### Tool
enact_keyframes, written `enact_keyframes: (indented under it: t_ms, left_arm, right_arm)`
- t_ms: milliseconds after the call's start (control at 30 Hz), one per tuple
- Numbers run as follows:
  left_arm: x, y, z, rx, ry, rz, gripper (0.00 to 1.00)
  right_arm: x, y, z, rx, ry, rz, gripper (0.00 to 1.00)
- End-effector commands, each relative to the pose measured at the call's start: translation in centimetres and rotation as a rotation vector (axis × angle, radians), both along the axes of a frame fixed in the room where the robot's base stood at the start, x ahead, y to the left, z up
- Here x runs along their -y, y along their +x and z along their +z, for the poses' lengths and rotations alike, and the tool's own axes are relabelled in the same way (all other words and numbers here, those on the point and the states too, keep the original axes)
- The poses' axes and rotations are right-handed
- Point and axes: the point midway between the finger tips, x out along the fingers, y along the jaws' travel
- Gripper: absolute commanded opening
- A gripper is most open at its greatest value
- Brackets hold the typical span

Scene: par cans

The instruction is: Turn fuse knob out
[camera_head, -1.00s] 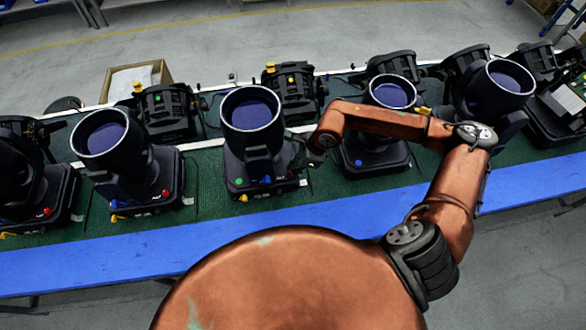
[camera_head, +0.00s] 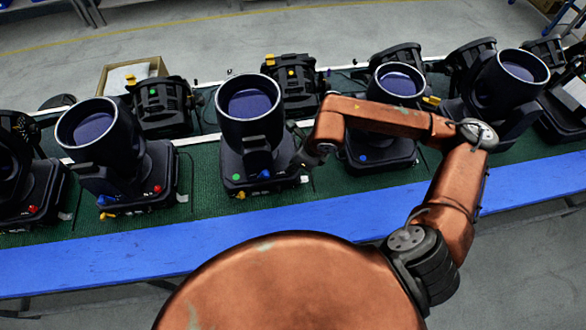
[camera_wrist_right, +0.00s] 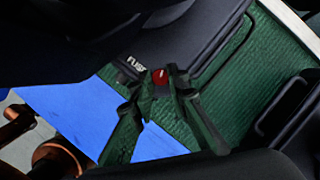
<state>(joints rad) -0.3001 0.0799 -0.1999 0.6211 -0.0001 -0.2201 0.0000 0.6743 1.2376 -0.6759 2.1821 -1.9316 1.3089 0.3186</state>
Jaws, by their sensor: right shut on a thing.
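The fuse knob (camera_wrist_right: 160,77) is a small red knob with a pale mark, beside the "FUSE" lettering on a black light's base (camera_wrist_right: 170,45) in the right wrist view. My right gripper (camera_wrist_right: 161,88) has its two fingertips closed around it. In the head view my right gripper (camera_head: 304,160) is at the right side of the middle light's base (camera_head: 262,180), small and dark; the red knob is hidden there. That light (camera_head: 248,120) stands upright with its blue lens facing up, with green, blue and yellow parts low on its front. My left gripper is not in view.
More black stage lights stand close on both sides (camera_head: 95,135) (camera_head: 395,90) and behind (camera_head: 160,105) on the green table top (camera_head: 205,190). A blue strip (camera_head: 110,245) runs along its front edge. A cardboard box (camera_head: 125,75) is behind the table.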

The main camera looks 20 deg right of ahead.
Motion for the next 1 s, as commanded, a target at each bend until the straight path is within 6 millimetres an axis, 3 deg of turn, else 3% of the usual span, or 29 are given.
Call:
enact_keyframes:
  t_ms: [33, 400, 1000]
  left_arm:
    - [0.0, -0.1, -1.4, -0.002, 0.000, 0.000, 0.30]
    - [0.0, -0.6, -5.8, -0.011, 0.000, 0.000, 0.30]
    - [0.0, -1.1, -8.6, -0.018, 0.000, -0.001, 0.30]
  right_arm:
    - [-0.2, 0.0, -0.6, 0.004, 0.002, -0.038, 0.00]
    - [-0.5, 0.0, -0.4, 0.003, 0.002, -0.385, 0.00]
    - [-0.7, -0.1, -0.1, -0.001, 0.001, -0.720, 0.00]
